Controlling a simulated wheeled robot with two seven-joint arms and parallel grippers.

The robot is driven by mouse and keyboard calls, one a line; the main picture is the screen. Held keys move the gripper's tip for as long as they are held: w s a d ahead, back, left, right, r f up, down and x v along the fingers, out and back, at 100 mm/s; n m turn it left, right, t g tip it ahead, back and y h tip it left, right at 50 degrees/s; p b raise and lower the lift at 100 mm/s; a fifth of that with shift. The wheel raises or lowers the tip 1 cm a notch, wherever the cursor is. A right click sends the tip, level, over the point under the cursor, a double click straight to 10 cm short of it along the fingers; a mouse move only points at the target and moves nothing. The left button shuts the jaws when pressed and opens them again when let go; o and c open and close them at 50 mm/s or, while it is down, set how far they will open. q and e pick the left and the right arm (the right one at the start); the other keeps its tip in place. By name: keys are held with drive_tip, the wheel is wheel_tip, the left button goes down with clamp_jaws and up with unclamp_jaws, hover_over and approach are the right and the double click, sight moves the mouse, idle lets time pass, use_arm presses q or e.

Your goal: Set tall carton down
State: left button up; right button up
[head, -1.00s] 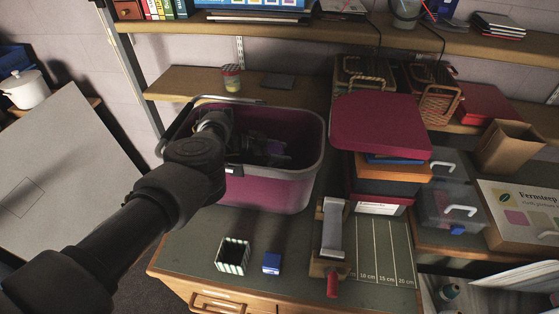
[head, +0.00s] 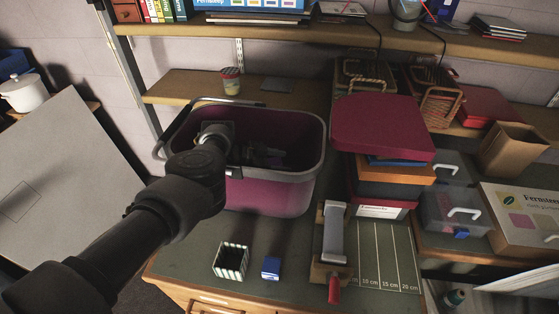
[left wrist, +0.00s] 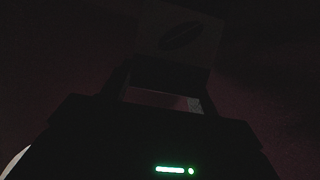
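The purple basket (head: 270,192) with a grey rim stands on the green worktop. My left arm reaches over its near left rim, and my left gripper (head: 264,152) is a dark shape down inside it. The left wrist view is very dark. There my left gripper (left wrist: 160,85) shows two fingers apart, with a faint pale panel marked with a dark oval, perhaps the tall carton (left wrist: 180,35), beyond and between them. I cannot tell whether the fingers press on it. In the head view no carton can be made out in the basket. My right gripper is not in view.
A small striped box (head: 231,260), a blue box (head: 271,267) and a grey-topped wooden tool (head: 333,235) stand in front of the basket. A stack of boxes under a maroon lid (head: 380,127) stands close on its right. A jar (head: 231,80) is on the shelf behind.

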use_arm(q)
drive_tip(key=shift+o, duration=1)
drive_tip(key=shift+r, duration=0.2)
drive_tip(key=p+v, duration=0.3)
drive_tip(key=v, duration=0.4)
drive_tip(key=shift+a+r+p, duration=0.25)
drive_tip(key=shift+r+p, duration=0.05)
drive_tip(key=shift+r, duration=0.2)
